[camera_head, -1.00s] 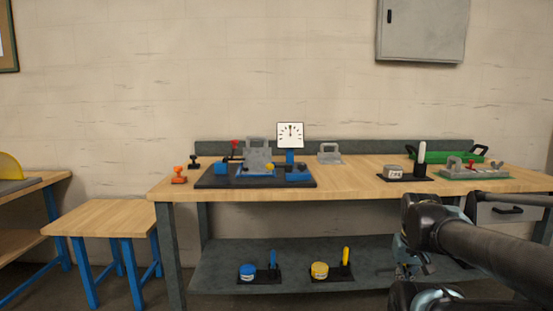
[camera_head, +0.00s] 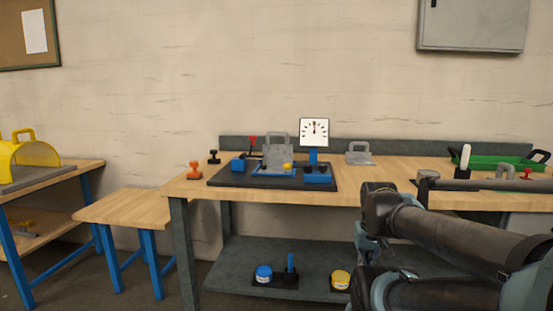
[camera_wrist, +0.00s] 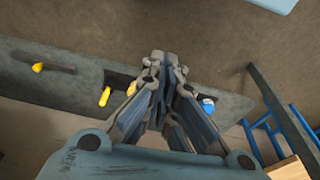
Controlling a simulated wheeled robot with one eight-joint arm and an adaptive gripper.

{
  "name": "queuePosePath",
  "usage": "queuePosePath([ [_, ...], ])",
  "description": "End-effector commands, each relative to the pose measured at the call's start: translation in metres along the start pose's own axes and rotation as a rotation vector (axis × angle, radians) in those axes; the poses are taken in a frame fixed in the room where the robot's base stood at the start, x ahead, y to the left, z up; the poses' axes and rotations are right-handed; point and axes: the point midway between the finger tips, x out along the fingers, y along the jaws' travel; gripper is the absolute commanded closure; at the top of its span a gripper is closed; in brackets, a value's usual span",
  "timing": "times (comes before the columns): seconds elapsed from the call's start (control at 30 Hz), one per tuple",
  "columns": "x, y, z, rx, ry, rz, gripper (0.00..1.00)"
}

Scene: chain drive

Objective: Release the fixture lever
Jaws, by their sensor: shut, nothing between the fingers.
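The fixture stands on a black base plate (camera_head: 225,181) at the left part of the wooden bench, with blue blocks and an upright grey plate (camera_head: 277,150) on it. A thin lever with a red knob (camera_head: 253,141) stands at its back left, behind a blue block. A yellow knob (camera_head: 287,166) is in front of the grey plate. My gripper (camera_wrist: 160,65) is shut and empty in the wrist view, apart from the fixture, over the floor and lower shelf. In the head view my arm is at the lower right, and the fingers are not clear there.
A white dial (camera_head: 314,131) stands behind the fixture. An orange stamp (camera_head: 194,170) and a black one (camera_head: 214,157) are left of it. A grey handled plate (camera_head: 360,154) and a green tray (camera_head: 500,161) are to the right. A low stool (camera_head: 130,205) stands left of the bench.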

Motion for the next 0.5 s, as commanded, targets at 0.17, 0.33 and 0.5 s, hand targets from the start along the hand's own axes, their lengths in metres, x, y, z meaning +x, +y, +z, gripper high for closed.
queuePosePath([
  [0.17,0.0,0.0,0.0,0.0,0.0,0.0,1.0],
  [0.33,-0.009,-0.001,0.004,-0.002,0.012,0.0,1.0],
  [0.5,-0.037,-0.005,-0.028,-0.01,0.022,0.0,1.0],
])
